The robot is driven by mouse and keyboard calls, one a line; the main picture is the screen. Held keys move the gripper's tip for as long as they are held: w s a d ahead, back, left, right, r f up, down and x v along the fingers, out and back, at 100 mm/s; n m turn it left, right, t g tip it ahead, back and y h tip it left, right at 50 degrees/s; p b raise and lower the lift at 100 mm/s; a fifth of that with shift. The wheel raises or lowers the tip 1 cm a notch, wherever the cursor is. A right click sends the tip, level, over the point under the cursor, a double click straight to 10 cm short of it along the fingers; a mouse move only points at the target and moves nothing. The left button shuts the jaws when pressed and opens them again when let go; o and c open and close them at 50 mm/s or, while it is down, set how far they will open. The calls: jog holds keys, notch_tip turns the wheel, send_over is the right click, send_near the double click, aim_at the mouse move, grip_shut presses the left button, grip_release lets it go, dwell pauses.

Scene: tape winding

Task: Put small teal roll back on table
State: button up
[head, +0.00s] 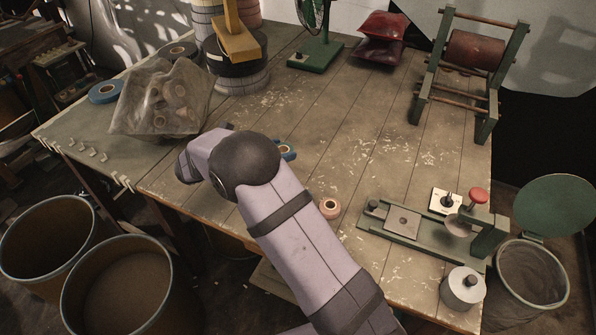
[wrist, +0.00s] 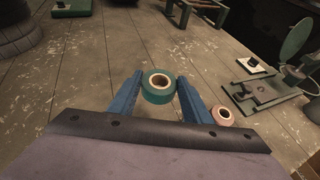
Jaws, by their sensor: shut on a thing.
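The small teal roll (wrist: 158,97), with a pale core, sits between the two blue fingers of my gripper (wrist: 159,77) in the wrist view. My gripper is shut on it. In the head view my own arm hides most of the gripper; only a bit of blue (head: 288,152) shows past the wrist, over the front part of the wooden table (head: 350,150). I cannot tell whether the roll touches the tabletop.
A pinkish roll (head: 330,208) lies right of my gripper near the front edge, also in the wrist view (wrist: 223,116). A green fixture (head: 405,222) stands at right. A clear bag of rolls (head: 160,100) is at left. The table middle is free.

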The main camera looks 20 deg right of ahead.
jog(key=shift+f+p, duration=0.7)
jog(key=shift+f, duration=4.4)
jog(key=shift+f, duration=0.1)
jog(key=o, duration=1.1)
jog(key=shift+o, duration=0.2)
